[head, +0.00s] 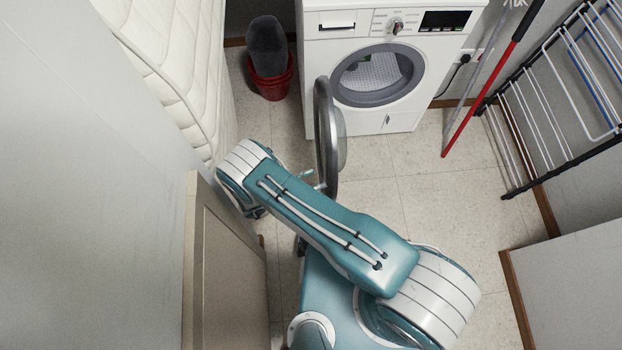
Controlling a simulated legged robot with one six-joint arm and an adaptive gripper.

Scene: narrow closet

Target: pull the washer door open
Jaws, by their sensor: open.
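The white washer (345,65) stands against the back wall in the head view. Its round door (324,130) stands swung out wide on the left side of the opening, seen nearly edge-on, with a dark grey rim and glass bulging to the right. The drum opening (345,88) is uncovered and shows a perforated drum. Only a small part of my gripper (309,174) shows, past my forearm, close to the lower rim of the door. The jaws are open; my arm hides most of them, and I cannot tell whether they touch the door.
A red bucket (270,82) with a dark grey item stands left of the washer. A mattress (175,60) leans at the left, above a beige panel (228,270). A red pole (480,100) and a drying rack (560,110) lean at the right. Floor (400,185) before the washer is clear.

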